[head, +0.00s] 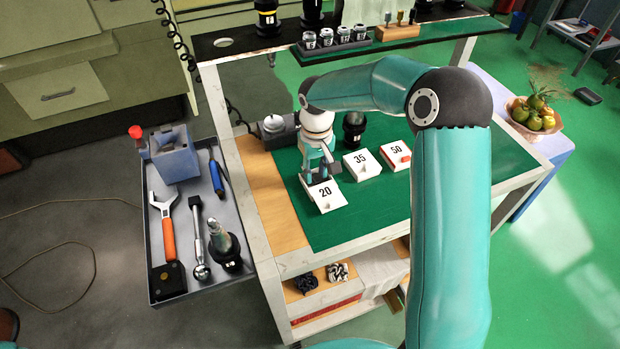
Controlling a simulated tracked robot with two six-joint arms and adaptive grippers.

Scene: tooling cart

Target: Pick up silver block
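My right gripper (317,172) points down over the back edge of the white holder marked 20 (327,196), on the green mat (370,213) of the cart. Its fingertips are small and dark here, and I cannot tell whether they are apart or closed on something. I cannot make out a silver block clearly; the gripper covers the back of the 20 holder. A small dark grey patch shows just right of the fingers, and I cannot tell what it is. My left gripper is not in view.
White holders marked 35 (361,164) and 50 (396,155) stand to the right; the 50 one bears a red piece (402,157). A dark tool holder (353,130) stands behind. The grey side tray (180,217) holds a wrench (168,222). The mat's front is clear.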

